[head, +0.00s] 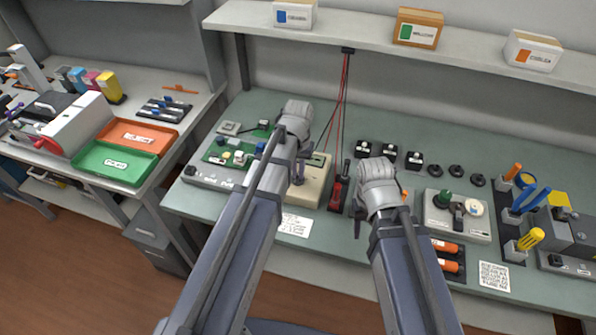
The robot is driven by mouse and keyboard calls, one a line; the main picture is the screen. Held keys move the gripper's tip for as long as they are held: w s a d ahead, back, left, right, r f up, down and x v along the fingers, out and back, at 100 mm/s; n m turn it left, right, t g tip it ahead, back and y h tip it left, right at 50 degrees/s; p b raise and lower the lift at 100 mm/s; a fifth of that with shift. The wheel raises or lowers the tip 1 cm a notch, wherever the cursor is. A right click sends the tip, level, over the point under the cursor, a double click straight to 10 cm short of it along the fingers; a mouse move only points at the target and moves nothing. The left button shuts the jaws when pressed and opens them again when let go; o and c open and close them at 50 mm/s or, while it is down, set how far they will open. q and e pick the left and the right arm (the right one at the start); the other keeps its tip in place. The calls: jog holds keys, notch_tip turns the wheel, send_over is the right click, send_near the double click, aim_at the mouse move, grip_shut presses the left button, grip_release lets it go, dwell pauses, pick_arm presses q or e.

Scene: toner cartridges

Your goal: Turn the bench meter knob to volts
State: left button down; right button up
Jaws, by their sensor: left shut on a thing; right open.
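The bench meter (314,188) is a cream box on the green bench, partly covered by my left arm. My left gripper (299,174) is at the meter's left part, shut on what appears to be its knob. The knob and its pointer are hidden behind the gripper and arm, so its setting cannot be read. My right gripper (359,211) is open over the bench, to the right of the meter and apart from it. Its fingers are mostly hidden by its own wrist.
Red and black test leads (342,100) hang behind the meter to a red holder (338,194). A circuit board fixture (229,155) lies left. Black blocks (388,152) and a grey fixture (457,215) stand right. A printed card (294,225) lies in front. A shelf (365,42) overhangs behind.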

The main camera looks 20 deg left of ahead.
dwell(0.4)
pick_arm(q)
jog(key=c, duration=0.9)
grip_release()
notch_tip(320, 180, up, 8)
jog(key=p, duration=0.8)
jog(key=shift+f, duration=0.1)
pick_arm(e)
notch_tip(320, 180, up, 8)
jog(key=shift+f, duration=0.1)
